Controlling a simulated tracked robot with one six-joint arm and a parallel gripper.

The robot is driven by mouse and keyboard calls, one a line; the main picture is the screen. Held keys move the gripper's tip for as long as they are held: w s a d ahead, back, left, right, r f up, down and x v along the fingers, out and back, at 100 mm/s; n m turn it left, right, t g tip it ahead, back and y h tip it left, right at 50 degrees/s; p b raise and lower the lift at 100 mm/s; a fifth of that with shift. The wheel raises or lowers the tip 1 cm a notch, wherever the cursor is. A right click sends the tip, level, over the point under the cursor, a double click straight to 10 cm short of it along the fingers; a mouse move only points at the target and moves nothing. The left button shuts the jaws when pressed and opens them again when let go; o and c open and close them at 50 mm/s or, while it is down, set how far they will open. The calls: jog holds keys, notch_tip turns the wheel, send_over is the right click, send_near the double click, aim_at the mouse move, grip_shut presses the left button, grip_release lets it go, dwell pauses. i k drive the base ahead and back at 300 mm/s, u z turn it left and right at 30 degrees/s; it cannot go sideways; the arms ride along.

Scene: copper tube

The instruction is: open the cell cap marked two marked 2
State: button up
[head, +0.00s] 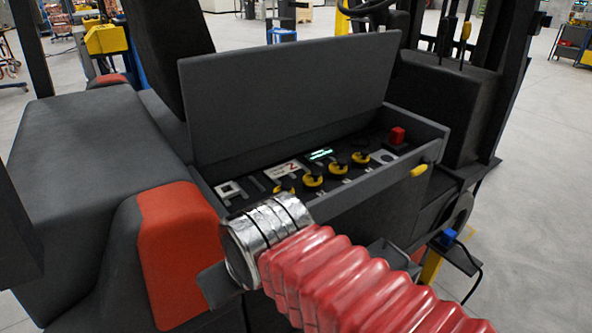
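Several cell caps, yellow with black centres, stand in a row in the open battery compartment of a forklift. The nearest cap (283,188) is partly hidden by the silver cuff of my arm. A second cap (312,180), a third cap (338,170) and a farther cap (361,158) show to its right. A white label with a red 2 (289,169) lies behind the nearest caps; I cannot tell which cap it marks. My red-sleeved arm reaches in from the lower right, its silver cuff over the compartment's front left edge. My gripper's fingers do not show.
The grey lid (290,95) stands raised behind the caps. A red block (397,136) and a green-lit display (320,154) sit in the compartment. Its grey front wall (375,190) has a yellow latch (419,170). A red-and-grey body panel (178,240) is at left.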

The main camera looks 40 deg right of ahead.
aim_at(314, 179)
jog(key=u, duration=0.5)
jog(key=k, duration=1)
jog(key=z, duration=1.15)
jog(key=i, duration=1)
jog(key=z, duration=0.05)
